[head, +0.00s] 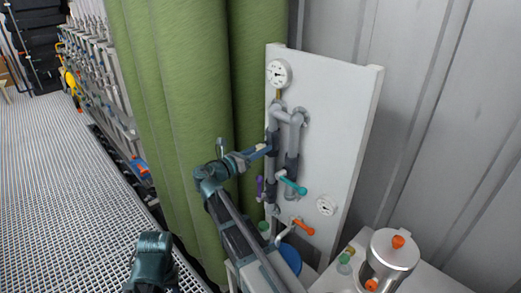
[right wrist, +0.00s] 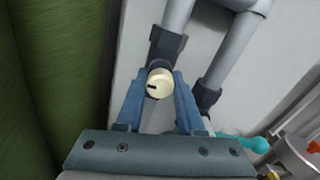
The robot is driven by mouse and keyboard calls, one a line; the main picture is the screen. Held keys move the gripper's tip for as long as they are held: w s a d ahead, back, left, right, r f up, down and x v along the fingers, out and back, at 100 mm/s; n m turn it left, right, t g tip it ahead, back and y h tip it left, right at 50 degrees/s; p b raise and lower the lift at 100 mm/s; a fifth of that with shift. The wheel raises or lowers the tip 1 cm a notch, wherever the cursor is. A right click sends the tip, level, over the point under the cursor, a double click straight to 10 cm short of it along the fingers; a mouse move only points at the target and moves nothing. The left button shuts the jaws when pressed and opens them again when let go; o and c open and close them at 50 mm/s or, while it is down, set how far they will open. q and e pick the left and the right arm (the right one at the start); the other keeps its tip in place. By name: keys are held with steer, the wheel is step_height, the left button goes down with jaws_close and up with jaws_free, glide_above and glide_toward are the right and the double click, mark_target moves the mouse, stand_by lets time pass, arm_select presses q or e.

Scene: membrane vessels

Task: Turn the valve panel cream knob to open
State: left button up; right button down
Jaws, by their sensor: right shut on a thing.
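The valve panel (head: 340,120) is a pale upright board with grey pipes (head: 297,118) and dark pipe fittings. The cream knob (right wrist: 159,82) shows in the right wrist view between my fingers, its round face with a dark mark turned to the camera. My right gripper (head: 266,150) reaches the pipes from the left in the head view. In the right wrist view my right gripper (right wrist: 158,95) is shut on the cream knob, one blue finger on each side. In the head view the fingers largely hide the knob.
A teal lever (head: 293,184), a purple lever (head: 260,187) and an orange lever (head: 303,226) sit close below my gripper. Gauges (head: 279,73) are on the panel. A metal vessel (head: 388,262) stands at lower right. Green columns (head: 180,100) stand left of the panel.

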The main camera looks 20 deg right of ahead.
steer(key=c, duration=0.5)
jaws_free()
steer(key=v, duration=1.4)
steer(key=shift+s+d+f, duration=0.1)
steer(key=s+d+f+m+g+y, duration=0.2)
steer(key=s+f+m+y, duration=0.35)
steer(key=f+m, duration=0.3)
steer(key=s+d+f+m+g+y, duration=0.1)
steer(key=s+f+m+g+y, duration=0.2)
steer(key=s+f+m+y, duration=0.5)
steer(key=s+a+f+m, duration=0.1)
steer(key=s+a, duration=0.1)
steer(key=a, duration=0.3)
steer(key=s+a+f+m+y, duration=0.1)
steer(key=s+a+f, duration=0.1)
steer(key=a, duration=0.4)
steer(key=s+a+f+m+g+y, duration=0.1)
steer(key=s+a+f+m, duration=0.1)
steer(key=a, duration=0.4)
steer(key=shift+s+f, duration=0.1)
steer(key=shift+s, duration=0.4)
